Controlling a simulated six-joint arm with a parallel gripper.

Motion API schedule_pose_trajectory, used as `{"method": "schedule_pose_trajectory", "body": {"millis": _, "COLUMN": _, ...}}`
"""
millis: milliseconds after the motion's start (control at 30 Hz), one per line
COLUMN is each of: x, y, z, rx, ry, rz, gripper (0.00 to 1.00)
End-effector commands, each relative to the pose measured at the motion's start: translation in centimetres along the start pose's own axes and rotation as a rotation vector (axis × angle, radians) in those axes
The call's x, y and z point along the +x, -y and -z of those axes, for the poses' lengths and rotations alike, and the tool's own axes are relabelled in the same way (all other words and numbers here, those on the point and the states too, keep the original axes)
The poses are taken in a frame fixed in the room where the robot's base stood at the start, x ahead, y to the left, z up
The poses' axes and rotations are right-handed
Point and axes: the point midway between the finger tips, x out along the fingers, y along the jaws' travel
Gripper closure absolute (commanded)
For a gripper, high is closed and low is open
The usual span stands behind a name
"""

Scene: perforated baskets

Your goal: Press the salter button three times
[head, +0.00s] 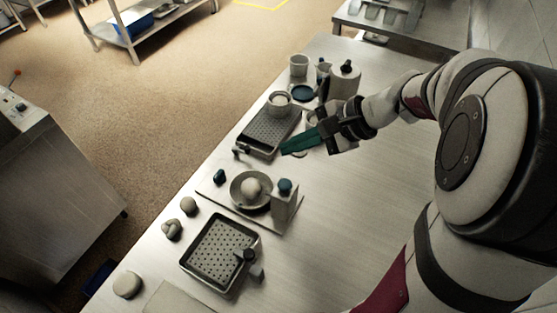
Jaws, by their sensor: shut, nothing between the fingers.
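A pale upright box with a dark blue button-like top (285,203), which looks like the salter, stands on a flat board (212,189) on the steel table. It is just right of a round dish (239,181) holding a pale ball (252,188). My gripper (290,147) has teal fingers, shut and empty. It points left, farther up the table than the salter and apart from its top. Its fingertips are near the right edge of the upper perforated basket (262,137). The button's travel is too small to tell.
A lower perforated basket (218,252) with a dark-topped fitting (249,256) sits nearer. A white cup (280,104), another cup (299,66) and a canister (344,82) stand at the far end. Pale lumps (127,284) lie along the left edge. The table's right side is clear.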

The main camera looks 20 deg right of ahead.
Motion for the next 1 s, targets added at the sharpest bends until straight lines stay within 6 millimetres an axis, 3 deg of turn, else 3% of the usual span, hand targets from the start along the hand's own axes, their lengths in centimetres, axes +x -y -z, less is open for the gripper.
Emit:
{"method": "schedule_pose_trajectory", "body": {"millis": 233, "x": 0.5, "y": -0.3, "z": 0.3, "rx": 0.003, "ry": 0.002, "rz": -0.001, "gripper": 1.0}}
{"method": "schedule_pose_trajectory", "body": {"millis": 700, "x": 5.0, "y": -3.6, "z": 3.6, "rx": 0.003, "ry": 0.003, "rz": 0.0, "gripper": 1.0}}
{"method": "schedule_pose_trajectory", "body": {"millis": 1000, "x": 6.2, "y": -4.5, "z": 4.5, "rx": 0.001, "ry": 0.0, "rz": -0.001, "gripper": 1.0}}
